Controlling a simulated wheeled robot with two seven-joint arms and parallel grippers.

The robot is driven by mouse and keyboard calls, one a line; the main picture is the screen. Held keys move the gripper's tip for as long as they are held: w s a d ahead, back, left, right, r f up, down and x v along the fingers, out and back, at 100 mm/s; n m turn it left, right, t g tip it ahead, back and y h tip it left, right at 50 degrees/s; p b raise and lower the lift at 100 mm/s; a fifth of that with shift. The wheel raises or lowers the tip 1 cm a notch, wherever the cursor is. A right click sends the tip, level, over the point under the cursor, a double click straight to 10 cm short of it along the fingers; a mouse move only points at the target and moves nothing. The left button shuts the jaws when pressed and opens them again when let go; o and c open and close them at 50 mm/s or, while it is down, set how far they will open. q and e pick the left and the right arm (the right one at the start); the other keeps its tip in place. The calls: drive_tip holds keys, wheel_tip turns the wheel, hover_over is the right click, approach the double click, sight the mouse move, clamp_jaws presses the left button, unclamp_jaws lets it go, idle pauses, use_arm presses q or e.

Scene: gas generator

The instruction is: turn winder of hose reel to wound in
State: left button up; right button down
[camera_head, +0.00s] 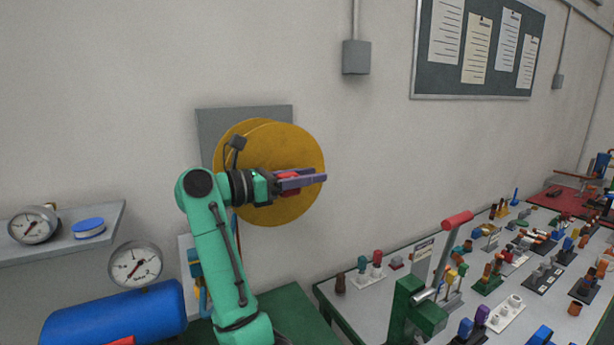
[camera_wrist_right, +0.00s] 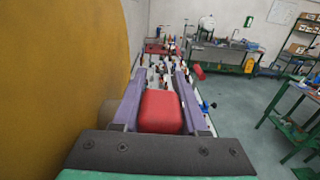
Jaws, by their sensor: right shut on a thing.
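The hose reel (camera_head: 308,150) is a yellow-orange double disc on a grey plate on the wall, left of centre in the head view. Its disc (camera_wrist_right: 55,75) fills the left side of the right wrist view. My right gripper (camera_head: 305,178), with purple fingers, lies across the reel's face. It is shut on the winder's red handle (camera_wrist_right: 160,112), which sits between the fingers (camera_wrist_right: 156,95) in the wrist view. The gripper partly covers the handle in the head view, and I cannot see the rest of the winder clearly. My left gripper is out of view.
A table (camera_head: 352,298) at the right carries many small parts and a green lever stand with a red grip (camera_head: 457,220). Gauges (camera_head: 135,264) and a blue tank (camera_head: 115,315) stand at the lower left. Bare wall surrounds the reel.

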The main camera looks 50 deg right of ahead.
drive_tip(key=shift+w+a+r, duration=0.1)
drive_tip(key=shift+a, duration=0.15)
drive_tip(key=y, duration=0.2)
drive_tip(key=f+t+y, duration=0.1)
drive_tip(key=y, duration=0.1)
drive_tip(key=shift+w+a+t+p, duration=0.1)
drive_tip(key=shift+a+t+p, duration=0.1)
drive_tip(key=shift+t+p, duration=0.1)
drive_tip(key=c, duration=0.7)
unclamp_jaws()
drive_tip(key=shift+a, duration=0.1)
